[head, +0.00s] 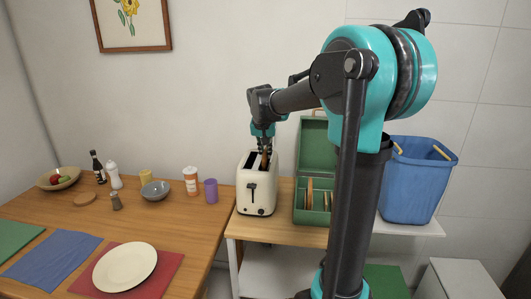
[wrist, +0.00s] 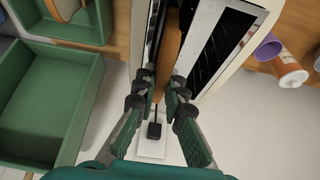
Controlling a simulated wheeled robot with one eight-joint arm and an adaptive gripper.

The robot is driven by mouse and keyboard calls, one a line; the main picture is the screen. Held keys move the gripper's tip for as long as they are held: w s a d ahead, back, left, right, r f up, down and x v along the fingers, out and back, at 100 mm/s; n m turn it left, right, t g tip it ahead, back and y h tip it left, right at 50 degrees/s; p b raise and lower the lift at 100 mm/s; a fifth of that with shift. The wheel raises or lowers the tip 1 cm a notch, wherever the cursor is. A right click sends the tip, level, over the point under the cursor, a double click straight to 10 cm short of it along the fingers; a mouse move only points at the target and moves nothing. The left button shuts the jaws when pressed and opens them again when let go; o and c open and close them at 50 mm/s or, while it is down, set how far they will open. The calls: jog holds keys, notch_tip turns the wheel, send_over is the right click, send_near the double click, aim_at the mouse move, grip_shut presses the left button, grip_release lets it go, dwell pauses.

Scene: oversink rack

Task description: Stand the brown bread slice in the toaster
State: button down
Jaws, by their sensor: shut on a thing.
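The cream toaster (head: 257,187) stands upright on the side counter, with dark slots on top and a black lever on its front. The brown bread slice (head: 264,160) is upright at the toaster's right slot in the head view. My gripper (head: 263,146) is shut on it from above. In the wrist view the brown slice (wrist: 167,48) shows edge-on between the fingers of my gripper (wrist: 160,86), over the toaster (wrist: 242,30). The other slot is beside it. How deep the slice sits in the slot cannot be told.
A green open box (head: 315,217) with upright slices stands right of the toaster, and a blue bin (head: 418,180) is farther right. A purple cup (head: 211,191) and an orange-white jar (head: 191,181) stand on the wooden table to the left. A plate (head: 125,267) lies nearer.

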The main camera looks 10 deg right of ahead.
jog(key=c, duration=1.6)
grip_release()
jog(key=shift+f, duration=0.1)
jog(key=v, duration=1.2)
